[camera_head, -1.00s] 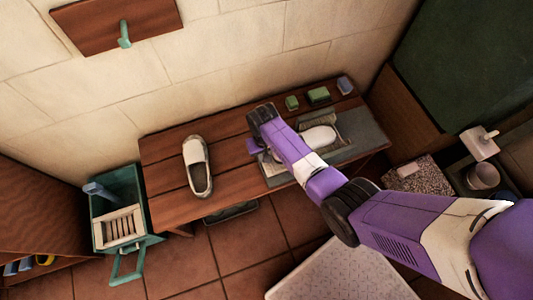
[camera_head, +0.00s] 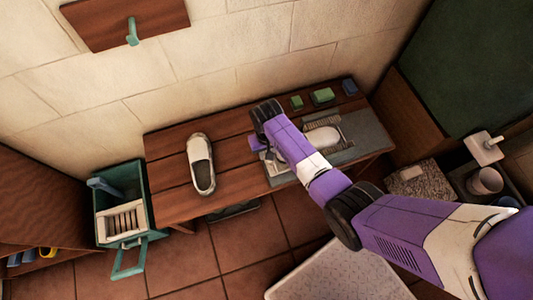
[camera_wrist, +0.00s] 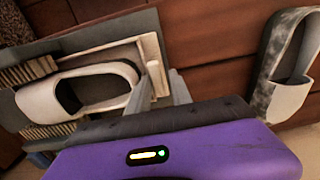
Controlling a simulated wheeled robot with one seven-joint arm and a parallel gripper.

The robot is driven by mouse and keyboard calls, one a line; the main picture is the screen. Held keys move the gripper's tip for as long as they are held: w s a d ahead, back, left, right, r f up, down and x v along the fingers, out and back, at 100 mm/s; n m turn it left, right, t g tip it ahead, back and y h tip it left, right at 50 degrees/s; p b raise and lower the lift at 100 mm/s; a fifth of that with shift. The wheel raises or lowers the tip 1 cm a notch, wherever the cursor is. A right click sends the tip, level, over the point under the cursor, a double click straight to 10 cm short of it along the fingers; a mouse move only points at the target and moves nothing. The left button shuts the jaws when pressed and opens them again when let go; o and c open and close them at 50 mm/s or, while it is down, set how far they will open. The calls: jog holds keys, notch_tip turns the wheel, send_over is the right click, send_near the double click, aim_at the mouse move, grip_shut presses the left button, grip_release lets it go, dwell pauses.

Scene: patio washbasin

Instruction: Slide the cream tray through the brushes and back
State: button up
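The cream tray (camera_wrist: 154,64) lies on a grey base on the wooden bench, with a white shoe (camera_wrist: 110,86) on it. In the head view, the shoe (camera_head: 322,137) shows beyond my forearm, which hides part of the tray. The brushes are brown bristle strips (camera_wrist: 28,72) along both sides of the shoe's toe half in the wrist view. My gripper (camera_wrist: 165,90) is at the tray's near end, with its fingers beside the end wall. I cannot tell whether they are closed on it.
A second, stained white shoe (camera_head: 201,165) stands on the bench to the left, also seen in the wrist view (camera_wrist: 286,85). Green blocks (camera_head: 323,95) and a blue one (camera_head: 349,87) sit at the back. A teal bin (camera_head: 146,200) stands left of the bench. Bare boards lie between shoe and tray.

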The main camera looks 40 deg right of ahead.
notch_tip(320, 180, up, 6)
jog(key=shift+r+p, duration=0.1)
jog(key=shift+p, duration=0.45)
jog(key=shift+w, duration=0.1)
jog(key=w+a+r+n+t, duration=0.1)
jog(key=w+r+t, duration=0.7)
jog(key=r+t, duration=0.1)
jog(key=s+a+r+t, duration=0.1)
jog(key=s+r+t, duration=0.1)
jog(key=s+r, duration=0.5)
jog(key=s+a+r+n+t, duration=0.1)
jog(key=s+r, duration=0.7)
jog(key=s, duration=1)
jog(key=s+a+r+n+t, duration=0.1)
jog(key=s+r+t, duration=0.1)
jog(key=s+r, duration=0.5)
jog(key=s, duration=0.6)
jog(key=shift+r+t+p, duration=0.35)
jog(key=shift+r+t, duration=0.05)
